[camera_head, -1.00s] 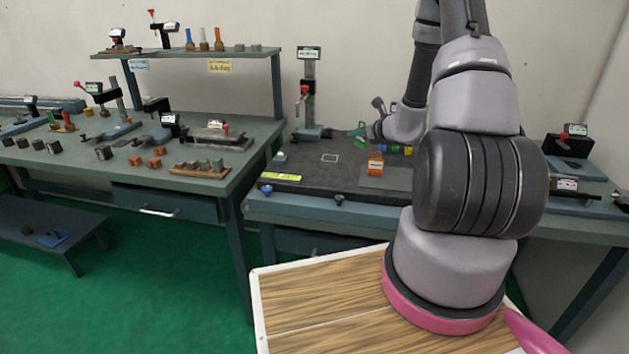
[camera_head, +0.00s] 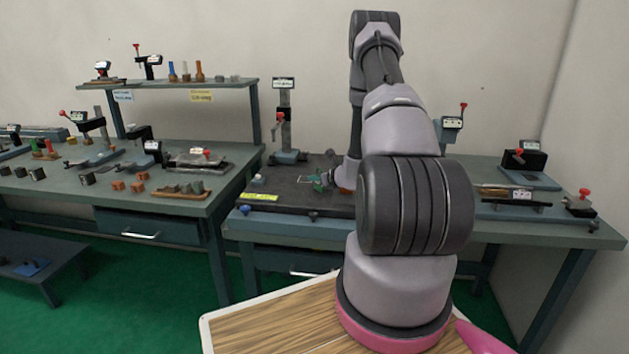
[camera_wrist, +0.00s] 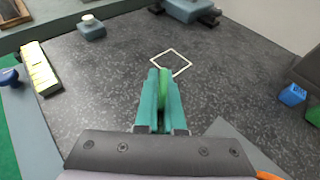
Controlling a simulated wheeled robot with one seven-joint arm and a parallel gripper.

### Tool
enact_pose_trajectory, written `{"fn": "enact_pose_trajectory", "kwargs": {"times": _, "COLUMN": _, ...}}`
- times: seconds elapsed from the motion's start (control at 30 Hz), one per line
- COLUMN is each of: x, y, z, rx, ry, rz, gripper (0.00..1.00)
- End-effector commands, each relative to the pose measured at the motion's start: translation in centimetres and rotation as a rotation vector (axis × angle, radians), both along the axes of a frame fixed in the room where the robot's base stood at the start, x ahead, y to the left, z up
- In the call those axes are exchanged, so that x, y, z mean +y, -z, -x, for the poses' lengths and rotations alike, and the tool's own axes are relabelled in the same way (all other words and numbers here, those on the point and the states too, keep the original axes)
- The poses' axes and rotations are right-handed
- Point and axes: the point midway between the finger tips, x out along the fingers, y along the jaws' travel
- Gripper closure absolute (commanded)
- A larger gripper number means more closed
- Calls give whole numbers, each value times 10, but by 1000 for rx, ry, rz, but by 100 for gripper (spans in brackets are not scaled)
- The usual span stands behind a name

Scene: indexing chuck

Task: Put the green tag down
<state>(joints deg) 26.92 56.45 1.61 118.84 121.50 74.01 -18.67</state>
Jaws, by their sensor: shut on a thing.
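My gripper (camera_wrist: 162,82) has teal fingers and is shut on the green tag (camera_wrist: 163,88), whose thin edge shows between them. Its fingertips point towards a white square outline (camera_wrist: 184,54) on the dark speckled mat (camera_wrist: 110,85). The tag appears just on the near side of the outline in the wrist view; I cannot tell its height above the mat. In the head view my gripper (camera_head: 320,181) is small, over the mat on the middle bench, beside the outline and partly behind my arm.
A yellow strip (camera_wrist: 40,68) and a grey block with a pale knob (camera_wrist: 91,28) stand left. A blue block (camera_wrist: 292,95) lies right. A post stand (camera_head: 285,120) rises behind the mat. The mat around the outline is clear.

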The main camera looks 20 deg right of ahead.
Motion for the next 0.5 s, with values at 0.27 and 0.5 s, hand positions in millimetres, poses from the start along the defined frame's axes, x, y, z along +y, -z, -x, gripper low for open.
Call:
{"fn": "enact_pose_trajectory", "kwargs": {"times": 0.27, "x": 0, "y": 5, "z": 0, "rx": -1, "ry": 0, "rz": 0, "gripper": 100}}
{"fn": "enact_pose_trajectory", "kwargs": {"times": 0.5, "x": 0, "y": 7, "z": 0, "rx": 0, "ry": 0, "rz": 0, "gripper": 64}}
